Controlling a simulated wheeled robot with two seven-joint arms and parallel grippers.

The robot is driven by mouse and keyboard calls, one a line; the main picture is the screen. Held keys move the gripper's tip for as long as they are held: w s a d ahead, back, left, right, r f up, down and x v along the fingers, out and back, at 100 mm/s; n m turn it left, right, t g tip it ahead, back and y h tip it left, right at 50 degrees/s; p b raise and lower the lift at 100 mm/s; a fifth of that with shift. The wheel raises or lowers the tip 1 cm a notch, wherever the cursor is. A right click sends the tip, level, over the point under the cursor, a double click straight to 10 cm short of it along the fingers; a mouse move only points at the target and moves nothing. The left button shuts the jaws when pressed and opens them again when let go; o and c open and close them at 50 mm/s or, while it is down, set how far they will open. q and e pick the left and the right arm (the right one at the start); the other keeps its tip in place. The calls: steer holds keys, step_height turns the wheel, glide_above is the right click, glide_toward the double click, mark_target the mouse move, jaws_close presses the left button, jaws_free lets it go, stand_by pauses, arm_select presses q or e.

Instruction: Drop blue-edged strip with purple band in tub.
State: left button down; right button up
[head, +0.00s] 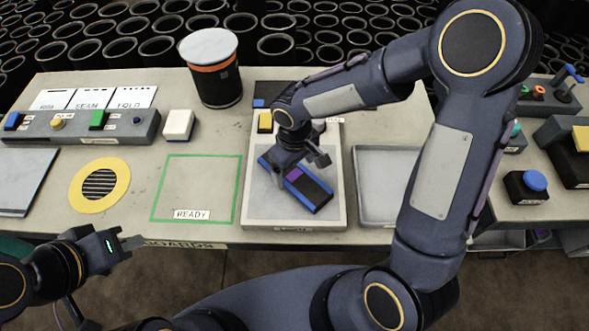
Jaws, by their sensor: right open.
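The dark strip with blue edges and a purple band (312,192) lies at a slant on the white-rimmed grey tray (257,208) in the middle of the table. My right gripper (299,171) is open, pointing down over the strip's upper left part and hiding some of it. I cannot tell whether its fingers touch the strip. My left gripper (130,243) is low at the left, off the table's front edge and far from the strip; its finger gap is unclear. A shallow grey tub (368,208) sits right of the tray, partly behind my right arm.
A green-outlined READY square (195,190) is empty. Left are a yellow ring with a grille (75,189), a white block (179,124) and a button panel (75,127). A black canister (214,75) stands behind. A blue button box (527,188) is at right.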

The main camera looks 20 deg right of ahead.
step_height(320, 180, up, 10)
steer(key=f, duration=0.1)
steer(key=s+d+r+m+t+y, duration=0.1)
steer(key=s+d+r+m+t, duration=0.1)
steer(key=s, duration=0.5)
steer(key=s+d+r+m+t+y, duration=0.2)
steer(key=s+d+r+m+t, duration=0.1)
steer(key=s+d+m, duration=0.2)
steer(key=s+d, duration=0.2)
steer(key=s, duration=0.1)
steer(key=shift+s+d+r+y, duration=0.15)
steer(key=shift+s+r+y, duration=0.15)
steer(key=shift+r, duration=0.1)
steer(key=shift+o, duration=0.4)
steer(key=shift+s+f+t, duration=0.1)
steer(key=shift+s+t, duration=0.2)
steer(key=shift+s, duration=0.05)
steer(key=n+g+h+p, duration=0.4)
steer(key=n+g+p, duration=0.2)
steer(key=n+p, duration=0.1)
glide_above(294, 176)
step_height(294, 176, down, 9)
steer(key=shift+s+d+r, duration=0.1)
steer(key=shift+r, duration=0.05)
steer(key=shift+f, duration=0.4)
steer(key=f+p, duration=0.1)
steer(key=f, duration=0.6)
steer(key=shift+w+f, duration=0.2)
steer(key=c, duration=1.2)
